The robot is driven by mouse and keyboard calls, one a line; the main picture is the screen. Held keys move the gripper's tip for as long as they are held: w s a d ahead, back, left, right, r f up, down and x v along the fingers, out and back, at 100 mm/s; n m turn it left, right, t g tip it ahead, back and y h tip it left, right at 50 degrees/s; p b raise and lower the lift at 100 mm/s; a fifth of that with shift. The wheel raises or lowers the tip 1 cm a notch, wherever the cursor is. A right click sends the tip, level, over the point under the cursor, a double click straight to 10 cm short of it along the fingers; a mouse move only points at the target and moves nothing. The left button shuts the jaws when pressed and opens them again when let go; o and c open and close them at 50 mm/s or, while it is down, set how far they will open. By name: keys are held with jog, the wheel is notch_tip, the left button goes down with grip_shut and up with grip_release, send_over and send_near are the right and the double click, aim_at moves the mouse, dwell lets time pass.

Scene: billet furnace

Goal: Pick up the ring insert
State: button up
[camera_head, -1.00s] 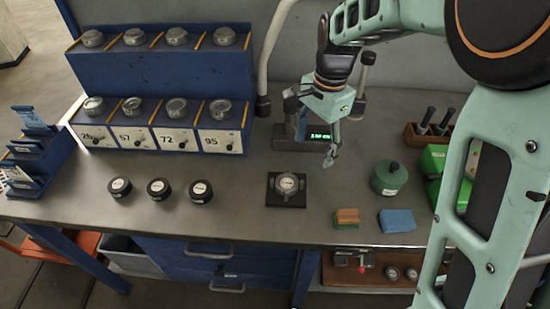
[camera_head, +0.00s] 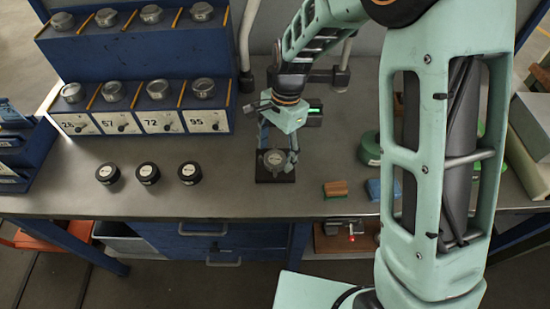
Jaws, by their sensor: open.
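A grey round metal piece with a pale round label, which looks like the ring insert (camera_head: 273,158), sits on a black square plate (camera_head: 264,178) on the bench. My gripper (camera_head: 278,153) points down over it with its fingers apart, one on the left and one on the right of the piece. I cannot tell whether the fingers touch it. The gripper body hides part of the area behind the piece.
Several black round pieces with pale labels (camera_head: 148,173) stand to the left. A blue rack (camera_head: 130,62) with lidded grey jars is at the back left. A wood-backed block (camera_head: 335,189), a blue block (camera_head: 374,190) and a green canister (camera_head: 369,150) are to the right. Bench between is clear.

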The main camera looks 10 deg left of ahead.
jog(key=shift+f, duration=0.6)
jog(key=c, duration=1.7)
grip_shut()
jog(key=shift+r, duration=0.2)
